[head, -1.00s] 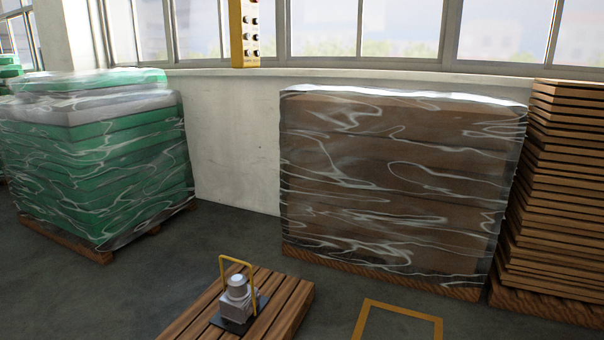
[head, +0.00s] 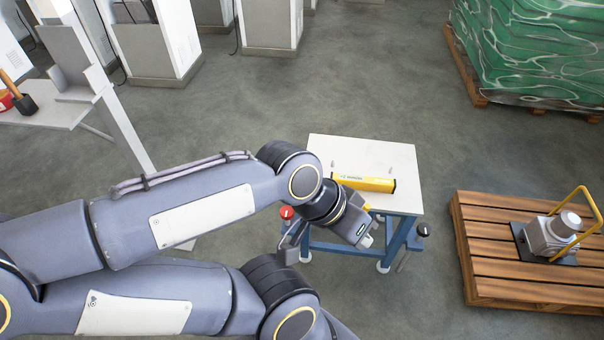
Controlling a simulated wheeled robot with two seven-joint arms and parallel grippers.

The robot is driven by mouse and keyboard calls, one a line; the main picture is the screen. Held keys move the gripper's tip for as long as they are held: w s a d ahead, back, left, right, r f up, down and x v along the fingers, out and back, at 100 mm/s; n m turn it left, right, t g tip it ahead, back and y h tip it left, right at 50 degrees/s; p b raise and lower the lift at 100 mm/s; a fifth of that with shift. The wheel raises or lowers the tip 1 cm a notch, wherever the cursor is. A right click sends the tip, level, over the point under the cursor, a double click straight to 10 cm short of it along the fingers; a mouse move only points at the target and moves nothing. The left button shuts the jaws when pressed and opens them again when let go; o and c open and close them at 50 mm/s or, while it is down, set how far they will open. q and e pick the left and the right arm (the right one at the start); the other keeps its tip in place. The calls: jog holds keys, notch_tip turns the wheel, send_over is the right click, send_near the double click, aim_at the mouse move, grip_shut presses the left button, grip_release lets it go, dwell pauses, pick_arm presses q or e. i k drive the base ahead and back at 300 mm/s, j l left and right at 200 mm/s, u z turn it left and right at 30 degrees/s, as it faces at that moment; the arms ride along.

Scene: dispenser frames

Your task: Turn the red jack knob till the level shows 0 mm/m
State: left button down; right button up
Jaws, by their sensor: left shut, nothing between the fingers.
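A yellow level (head: 378,184) lies on the white top (head: 400,206) of a small table with blue legs. Its reading is too small to make out. The red jack knob (head: 287,212) stands at the table's left front corner, on a grey bracket. My left gripper (head: 365,241) is at the table's front edge, to the right of the red knob and apart from it. It is shut and empty; its fingers are small and partly hidden by the wrist. The wrist covers part of the tabletop's left front. My right gripper is not in view.
A black knob (head: 422,230) sits at the table's right front corner. A wooden pallet (head: 500,284) with a grey device (head: 552,236) stands to the right. A green wrapped stack (head: 535,50) is at the back right. The floor behind the table is clear.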

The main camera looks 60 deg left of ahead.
aim_at(287, 213)
jog(key=u, duration=1.45)
jog(key=l+z, duration=0.15)
jog(key=z, duration=0.2)
jog(key=i+j, duration=0.05)
